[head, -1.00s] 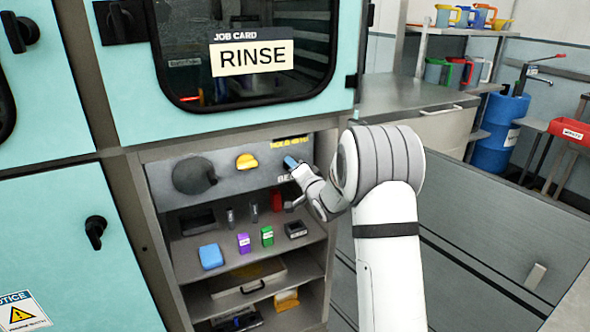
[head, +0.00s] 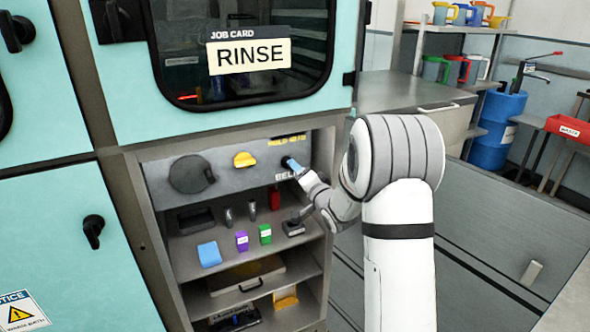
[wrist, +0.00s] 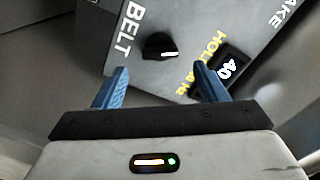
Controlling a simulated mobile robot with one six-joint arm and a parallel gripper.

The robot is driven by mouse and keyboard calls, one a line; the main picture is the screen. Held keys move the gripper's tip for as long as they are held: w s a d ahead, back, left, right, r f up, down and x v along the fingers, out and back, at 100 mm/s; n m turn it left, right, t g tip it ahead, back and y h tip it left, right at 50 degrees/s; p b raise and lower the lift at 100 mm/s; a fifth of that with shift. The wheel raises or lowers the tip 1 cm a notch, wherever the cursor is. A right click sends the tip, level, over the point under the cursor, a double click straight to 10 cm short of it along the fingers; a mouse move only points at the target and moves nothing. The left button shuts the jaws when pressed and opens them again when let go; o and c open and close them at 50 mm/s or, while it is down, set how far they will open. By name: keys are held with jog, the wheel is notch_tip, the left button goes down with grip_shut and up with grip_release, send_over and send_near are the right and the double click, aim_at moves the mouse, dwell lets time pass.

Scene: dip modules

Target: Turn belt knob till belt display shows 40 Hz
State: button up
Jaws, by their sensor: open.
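The belt knob (wrist: 160,47) is black with a white pointer line and sits on the grey panel beside the word BELT in the wrist view. The belt display (wrist: 231,67) is a small dark window reading 40, next to yellow lettering partly hidden by a finger. My gripper (wrist: 160,80) is open and empty, its two blue fingers apart just short of the knob, with a gap between the fingertips and the knob. In the head view my gripper (head: 291,164) is at the panel's right end, hiding the belt knob and display.
A yellow knob (head: 244,160) and a large dark dial (head: 191,174) sit left on the same panel. Below, a shelf holds a blue block (head: 209,254), a purple box (head: 242,241), a green box (head: 265,234) and other small items. A window with a RINSE card (head: 249,57) is above.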

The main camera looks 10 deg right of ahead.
jog(key=shift+v, duration=1.25)
jog(key=s+d+r+n+g+h+p, duration=0.1)
jog(key=s+r+n+g+h+p, duration=0.2)
jog(key=s+r+g+h+p, duration=0.45)
jog(key=s+a+r+n+g+y+p, duration=0.1)
jog(key=s+r+n+g+p, duration=0.1)
jog(key=s, duration=0.8)
jog(key=s+a+r+n+g+y+p, duration=0.1)
jog(key=s+r+n+g+p, duration=0.1)
jog(key=s, duration=0.9)
jog(key=s+a+r+n+g+y+p, duration=0.1)
jog(key=s+a+r+g+p, duration=0.1)
jog(key=s, duration=0.9)
jog(key=shift+r+n+g+p, duration=0.4)
jog(key=shift+r+g+p, duration=0.25)
jog(key=shift+r+p, duration=0.4)
jog(key=shift+f, duration=0.2)
